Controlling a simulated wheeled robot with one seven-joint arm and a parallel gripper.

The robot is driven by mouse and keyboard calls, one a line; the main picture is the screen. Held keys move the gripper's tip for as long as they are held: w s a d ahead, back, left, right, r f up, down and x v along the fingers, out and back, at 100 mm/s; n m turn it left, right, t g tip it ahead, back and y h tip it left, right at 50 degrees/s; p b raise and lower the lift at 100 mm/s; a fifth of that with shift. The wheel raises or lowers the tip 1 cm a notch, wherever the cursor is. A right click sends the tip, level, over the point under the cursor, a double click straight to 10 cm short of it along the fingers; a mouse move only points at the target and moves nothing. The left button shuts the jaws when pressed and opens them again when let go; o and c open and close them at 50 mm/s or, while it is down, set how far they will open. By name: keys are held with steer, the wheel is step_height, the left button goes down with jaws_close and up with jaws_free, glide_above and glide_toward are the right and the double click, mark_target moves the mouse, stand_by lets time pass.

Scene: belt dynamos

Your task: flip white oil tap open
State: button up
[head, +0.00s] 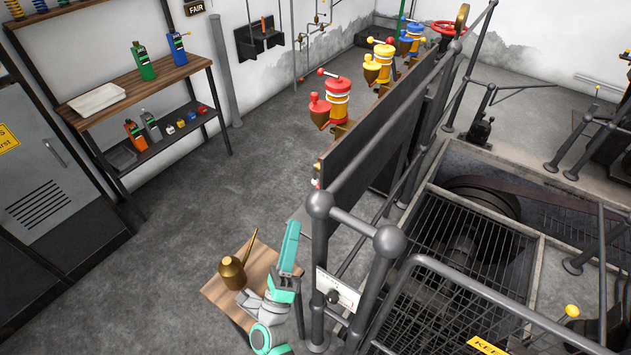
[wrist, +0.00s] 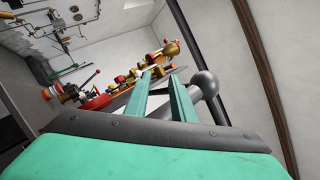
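I cannot make out a white oil tap in either view. Oilers with tap levers stand in a row along the dark panel in the head view: a red one (head: 335,98), a yellow one (head: 380,62) and a blue one (head: 408,40). Another is mostly hidden behind the panel's near end, with only small red and yellow bits showing. My gripper (head: 293,226) is raised above the small wooden table, apart from the oilers. In the wrist view, its two teal fingers (wrist: 160,78) are apart with nothing between them, and the oilers show beyond the tips.
A brass oil can (head: 233,272) stands on the wooden table (head: 215,294) left of my arm. A grey railing (head: 385,240) and the dark panel (head: 370,150) are close on the right. A shelf (head: 140,90) stands at left. The floor between is clear.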

mark_target(315, 179)
steer(key=w+d+r+m+g+h, duration=0.1)
steer(key=w+d+m+g+h, duration=0.1)
steer(key=w+m, duration=0.2)
steer(key=w+d+r+m+g+h, duration=0.1)
steer(key=w+m+g+h, duration=0.2)
steer(key=w+m, duration=0.2)
steer(key=w+d+r+m+g+h, duration=0.1)
steer(key=w+d+m+g+h, duration=0.1)
steer(key=w+m, duration=0.2)
steer(key=shift+w+d+r+m+g, duration=0.1)
steer(key=shift+w+d+m+g, duration=0.1)
steer(key=shift+m, duration=0.45)
steer(key=shift+w+d+r+m+g, duration=0.1)
steer(key=shift+w+d+m+g, duration=0.1)
steer(key=shift+m, duration=0.45)
jaws_close()
